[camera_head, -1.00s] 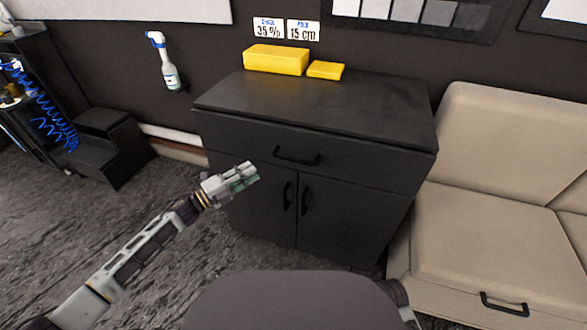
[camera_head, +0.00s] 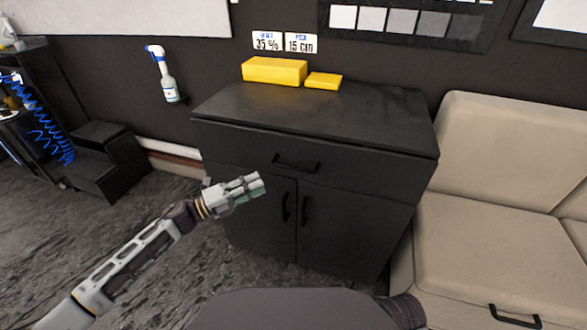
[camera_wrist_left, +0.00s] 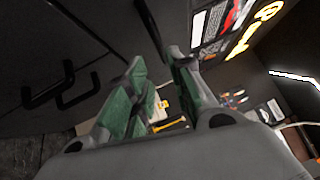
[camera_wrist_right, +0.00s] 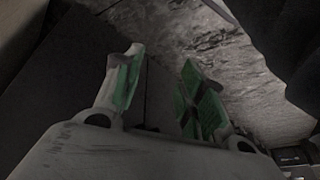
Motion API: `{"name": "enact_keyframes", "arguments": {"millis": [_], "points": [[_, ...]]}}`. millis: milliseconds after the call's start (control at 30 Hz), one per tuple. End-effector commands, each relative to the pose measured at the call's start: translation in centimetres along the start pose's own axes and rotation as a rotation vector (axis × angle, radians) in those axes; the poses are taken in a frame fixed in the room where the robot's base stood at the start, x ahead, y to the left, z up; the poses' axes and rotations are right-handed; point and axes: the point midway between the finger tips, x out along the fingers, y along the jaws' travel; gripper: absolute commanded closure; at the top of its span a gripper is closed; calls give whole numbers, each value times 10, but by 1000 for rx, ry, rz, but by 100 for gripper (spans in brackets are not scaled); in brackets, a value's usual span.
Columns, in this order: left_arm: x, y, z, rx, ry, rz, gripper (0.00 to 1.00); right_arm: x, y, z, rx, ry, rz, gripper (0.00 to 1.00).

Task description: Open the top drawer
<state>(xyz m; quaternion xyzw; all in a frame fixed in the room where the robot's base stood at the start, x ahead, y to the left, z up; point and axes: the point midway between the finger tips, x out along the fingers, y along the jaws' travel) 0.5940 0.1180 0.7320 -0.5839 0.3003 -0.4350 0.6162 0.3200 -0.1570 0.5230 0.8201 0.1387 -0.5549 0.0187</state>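The top drawer (camera_head: 355,175) is the wide front of the dark cabinet just below its top. It is shut, with a black bar handle (camera_head: 297,163) in the middle. My left gripper (camera_head: 262,188) is in front of the cabinet, lower and left of that handle, not touching it. In the left wrist view its green-padded fingers (camera_wrist_left: 157,62) are apart with nothing held between them. My right gripper is out of the head view; in the right wrist view its fingers (camera_wrist_right: 160,62) are apart and empty, over dark floor and a dark panel.
Two cabinet doors with upright handles (camera_head: 304,209) are below the drawer. Yellow blocks (camera_head: 274,70) lie on the cabinet top (camera_head: 300,105). A beige sofa (camera_head: 480,230) stands close on the right. A black step (camera_head: 92,165) is at the left, with open floor before it.

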Motion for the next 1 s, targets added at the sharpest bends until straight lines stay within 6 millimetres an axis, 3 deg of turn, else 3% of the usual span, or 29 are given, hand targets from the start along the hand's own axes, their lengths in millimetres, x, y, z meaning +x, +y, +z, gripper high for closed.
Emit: {"name": "enact_keyframes", "arguments": {"millis": [667,1000], "points": [[62,0,0,1,1,-2,77,21,-2,1,10,45,-20,60],[98,0,0,1,0,-2,77,38,-5,13,22,49,-38,60]]}}
